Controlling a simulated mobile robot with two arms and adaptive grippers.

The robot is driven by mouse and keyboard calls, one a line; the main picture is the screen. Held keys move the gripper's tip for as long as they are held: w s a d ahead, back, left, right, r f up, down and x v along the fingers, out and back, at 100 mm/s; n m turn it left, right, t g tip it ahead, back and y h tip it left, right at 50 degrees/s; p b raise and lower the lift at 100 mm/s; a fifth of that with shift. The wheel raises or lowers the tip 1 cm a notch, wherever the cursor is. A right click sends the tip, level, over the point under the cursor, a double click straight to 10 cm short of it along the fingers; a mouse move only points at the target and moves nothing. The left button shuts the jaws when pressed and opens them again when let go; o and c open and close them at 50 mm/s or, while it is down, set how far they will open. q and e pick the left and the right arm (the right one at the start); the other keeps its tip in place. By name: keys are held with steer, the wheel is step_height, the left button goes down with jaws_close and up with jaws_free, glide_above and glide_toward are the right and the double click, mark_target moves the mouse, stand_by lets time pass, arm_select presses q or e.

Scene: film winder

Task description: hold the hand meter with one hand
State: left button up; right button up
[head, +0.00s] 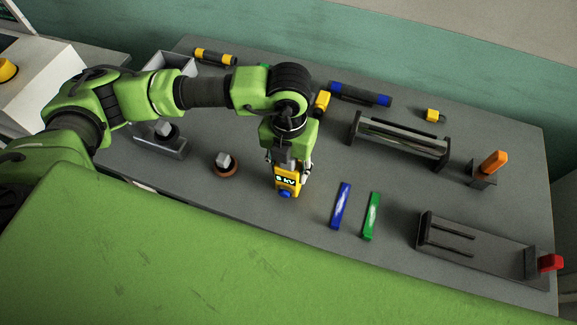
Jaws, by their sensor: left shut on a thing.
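The hand meter (289,181) is a small yellow device with a dark display reading what looks like "5 kV" and a blue part at its lower end. It is near the middle of the grey table. My left gripper (290,168) comes down over it from above and is shut on it, with fingers at its sides. The gripper hides the meter's upper part. I cannot tell whether the meter touches the table. My right gripper is not in view.
A blue bar (341,206) and a green bar (371,216) lie right of the meter. A grey knob on a brown base (226,164) stands to its left. A roller stand (400,138), an orange-handled lever (493,163) and a slotted fixture (470,244) occupy the right side.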

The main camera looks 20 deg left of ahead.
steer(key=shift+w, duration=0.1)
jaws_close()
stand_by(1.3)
